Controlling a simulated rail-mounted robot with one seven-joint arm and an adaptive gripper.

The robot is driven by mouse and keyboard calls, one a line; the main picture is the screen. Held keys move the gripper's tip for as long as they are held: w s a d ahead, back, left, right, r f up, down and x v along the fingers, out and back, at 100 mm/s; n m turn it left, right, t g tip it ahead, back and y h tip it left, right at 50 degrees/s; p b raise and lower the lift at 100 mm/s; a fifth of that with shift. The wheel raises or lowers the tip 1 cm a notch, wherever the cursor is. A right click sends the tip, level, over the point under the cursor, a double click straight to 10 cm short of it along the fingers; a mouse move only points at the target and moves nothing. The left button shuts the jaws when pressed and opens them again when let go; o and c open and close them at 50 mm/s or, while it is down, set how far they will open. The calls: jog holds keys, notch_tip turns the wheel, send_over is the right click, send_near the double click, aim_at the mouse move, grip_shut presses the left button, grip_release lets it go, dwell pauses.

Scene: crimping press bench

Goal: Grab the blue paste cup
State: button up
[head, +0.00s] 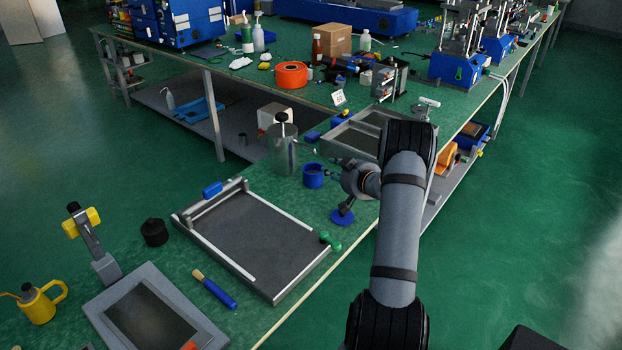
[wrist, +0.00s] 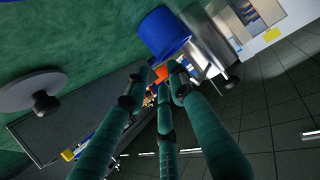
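The blue paste cup (head: 314,177) stands upright on the green bench, right of the clear canister. It also shows as a blue cylinder in the wrist view (wrist: 163,33), beyond my fingertips. My gripper (head: 325,168) points left at the cup, with its fingers close to the cup's right side. In the wrist view my gripper (wrist: 158,82) has its fingers spread, with nothing between them. I cannot tell whether a finger touches the cup.
A clear canister (head: 283,156) with a black knob stands just left of the cup. A blue disc (head: 342,217) lies in front of my gripper. A metal-framed tray (head: 250,235) lies in front left. A grey metal frame (head: 350,135) lies behind.

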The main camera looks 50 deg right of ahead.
aim_at(313, 176)
jog(key=x, duration=0.5)
jog(key=shift+a+f+p, duration=0.1)
jog(key=shift+a+p, duration=0.15)
jog(key=shift+p, duration=0.1)
jog(key=shift+c, duration=0.3)
grip_shut()
